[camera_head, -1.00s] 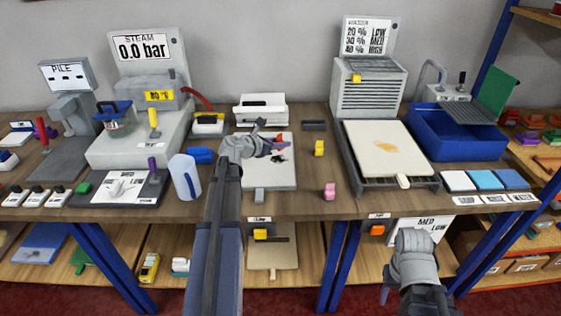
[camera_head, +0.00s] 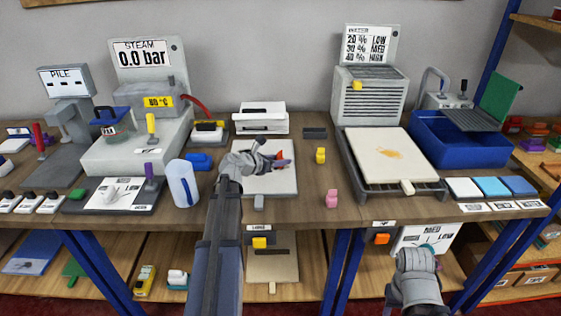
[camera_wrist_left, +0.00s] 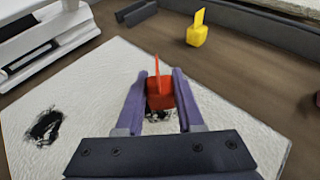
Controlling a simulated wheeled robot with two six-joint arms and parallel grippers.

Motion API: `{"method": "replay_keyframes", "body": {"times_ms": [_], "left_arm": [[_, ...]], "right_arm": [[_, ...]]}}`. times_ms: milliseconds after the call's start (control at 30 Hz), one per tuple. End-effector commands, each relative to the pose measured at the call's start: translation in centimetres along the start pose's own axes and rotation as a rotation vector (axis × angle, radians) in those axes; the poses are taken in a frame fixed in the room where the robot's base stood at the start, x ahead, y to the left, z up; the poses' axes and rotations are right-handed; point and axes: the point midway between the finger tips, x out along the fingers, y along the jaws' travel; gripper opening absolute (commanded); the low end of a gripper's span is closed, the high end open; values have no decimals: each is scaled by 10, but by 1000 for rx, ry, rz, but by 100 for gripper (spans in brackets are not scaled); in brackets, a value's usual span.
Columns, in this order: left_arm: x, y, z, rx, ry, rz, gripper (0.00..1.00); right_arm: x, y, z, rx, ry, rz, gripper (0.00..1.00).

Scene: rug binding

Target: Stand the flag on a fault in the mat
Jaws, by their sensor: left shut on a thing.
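A white mat (camera_head: 283,184) lies on the bench in the head view, and its bare surface fills much of the left wrist view (camera_wrist_left: 95,75). A dark, ragged fault (camera_wrist_left: 45,125) shows on the mat at left in the wrist view. A second dark fault (camera_wrist_left: 152,115) is partly hidden under the red flag (camera_wrist_left: 160,92). My left gripper (camera_head: 283,160) is shut on the red flag and holds it upright, low over this second fault. I cannot tell whether its base touches the mat. My right gripper is at the lower right; its fingers are not clearly visible.
A yellow flag (camera_wrist_left: 197,32) stands right of the mat, with a pink piece (camera_head: 331,198) nearer the front. A white device (camera_head: 261,117) stands behind the mat.

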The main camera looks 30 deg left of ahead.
Motion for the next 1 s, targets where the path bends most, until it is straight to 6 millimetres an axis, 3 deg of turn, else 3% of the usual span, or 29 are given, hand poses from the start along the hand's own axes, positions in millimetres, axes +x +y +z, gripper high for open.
{"method": "replay_keyframes", "body": {"times_ms": [33, 67, 300, 667, 1000], "left_arm": [[1, 0, -3, 0, 0, 0, 0], [1, 0, -2, 0, 0, 0, 39], [1, 0, -2, 0, 0, 0, 66], [-4, 0, 3, 0, 0, 1, 67], [-73, -1, 4, -2, 0, 3, 67]], "right_arm": [[4, 0, 0, 0, 0, 0, 50], [2, 0, 0, 0, 0, 0, 50], [2, 0, 0, 0, 0, 0, 50], [-5, 0, 0, 0, 0, 0, 50], [-32, 3, 2, 0, 0, 0, 50]]}}
